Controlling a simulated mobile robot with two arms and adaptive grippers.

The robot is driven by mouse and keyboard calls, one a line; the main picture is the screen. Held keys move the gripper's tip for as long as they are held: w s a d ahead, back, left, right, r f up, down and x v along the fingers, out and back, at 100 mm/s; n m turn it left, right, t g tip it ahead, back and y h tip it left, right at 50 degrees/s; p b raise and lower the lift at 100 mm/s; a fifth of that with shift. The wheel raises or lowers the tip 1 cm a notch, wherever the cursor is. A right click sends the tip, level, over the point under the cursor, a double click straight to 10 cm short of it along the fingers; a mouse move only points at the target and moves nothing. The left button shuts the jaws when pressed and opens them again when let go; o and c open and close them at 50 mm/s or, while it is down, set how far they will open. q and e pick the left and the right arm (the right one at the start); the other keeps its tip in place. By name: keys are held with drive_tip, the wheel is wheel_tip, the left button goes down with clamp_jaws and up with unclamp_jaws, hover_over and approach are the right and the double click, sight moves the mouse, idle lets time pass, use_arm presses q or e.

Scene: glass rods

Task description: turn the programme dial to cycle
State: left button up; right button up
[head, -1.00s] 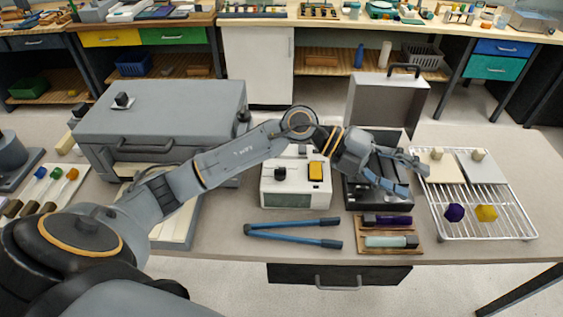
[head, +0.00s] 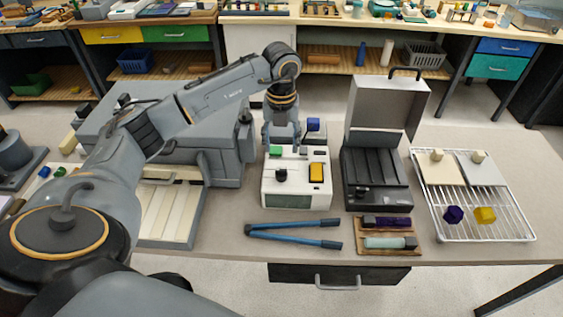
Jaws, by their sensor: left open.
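A white control box (head: 296,184) stands on the table in the middle of the head view. A black dial (head: 281,175) sits on its top at the left, beside a yellow rocker-like piece (head: 317,173). A green piece (head: 276,151) is at the back of the box top. My left gripper (head: 282,142) is open, pointing down at the box's back edge, behind the dial and apart from it. I cannot read any dial marks at this size. My right gripper is out of view.
A grey lidded case (head: 200,112) stands left of the box. A black unit with a raised lid (head: 377,180) stands right, then a wire rack (head: 490,225). Blue tongs (head: 290,226) lie in front. A blue-topped piece (head: 313,126) stands behind the box.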

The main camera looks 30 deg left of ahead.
sight(281, 169)
use_arm(q)
wheel_tip(281, 169, down, 9)
drive_tip(key=shift+r+p, duration=0.1)
drive_tip(key=shift+p, duration=1.05)
clamp_jaws()
